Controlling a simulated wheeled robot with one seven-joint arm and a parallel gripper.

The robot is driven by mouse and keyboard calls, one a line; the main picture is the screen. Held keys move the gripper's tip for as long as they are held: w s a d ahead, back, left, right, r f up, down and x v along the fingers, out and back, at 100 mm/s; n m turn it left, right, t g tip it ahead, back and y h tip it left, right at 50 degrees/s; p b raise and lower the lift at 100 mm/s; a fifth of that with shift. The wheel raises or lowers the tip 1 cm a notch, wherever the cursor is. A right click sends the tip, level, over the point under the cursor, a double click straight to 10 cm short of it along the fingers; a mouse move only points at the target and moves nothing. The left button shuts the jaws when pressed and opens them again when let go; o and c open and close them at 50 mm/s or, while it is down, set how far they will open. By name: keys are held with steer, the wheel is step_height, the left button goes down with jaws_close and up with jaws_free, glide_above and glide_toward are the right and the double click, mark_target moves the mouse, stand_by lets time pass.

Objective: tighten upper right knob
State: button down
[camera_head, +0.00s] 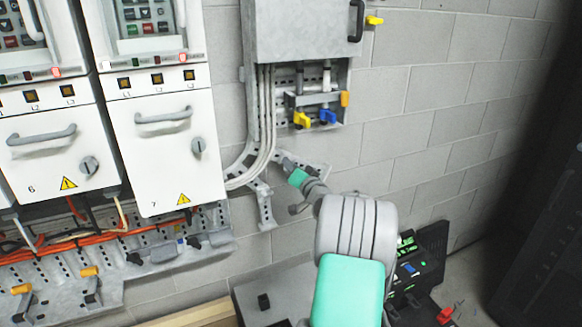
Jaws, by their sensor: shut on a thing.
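My gripper (287,163) is at the end of my grey and teal arm, right of cabinet 7. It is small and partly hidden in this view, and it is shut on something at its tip. What it holds is too small to make out. The tip is in front of or against a grey slotted bracket (265,208) below the cables; contact is unclear. A yellow knob (375,20) sticks out at the upper right of the grey wall box. Below that box are an orange knob (345,99), a yellow knob (302,120) and a blue knob (327,117).
White drive cabinet 7 (165,150) and cabinet 6 (55,155) stand at the left. Below them a perforated rail (150,272) carries orange cables and knobs. A dark cabinet (540,180) stands at the right. Dark equipment (428,255) is behind my arm. The block wall between is bare.

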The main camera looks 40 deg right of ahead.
steer(key=shift+m, duration=0.4)
steer(key=m+b, duration=0.1)
steer(key=m, duration=0.2)
steer(key=shift+f, duration=0.1)
steer(key=m, duration=0.5)
steer(key=shift+m, duration=0.4)
steer(key=m+p, duration=0.2)
steer(key=m, duration=0.3)
steer(key=shift+r, duration=0.2)
steer(key=m+p, duration=0.2)
steer(key=m, duration=0.3)
steer(key=shift+p, duration=0.4)
steer(key=shift+f+m, duration=0.1)
steer(key=shift+m, duration=0.2)
steer(key=c, duration=1.5)
jaws_free()
steer(key=shift+o, duration=0.2)
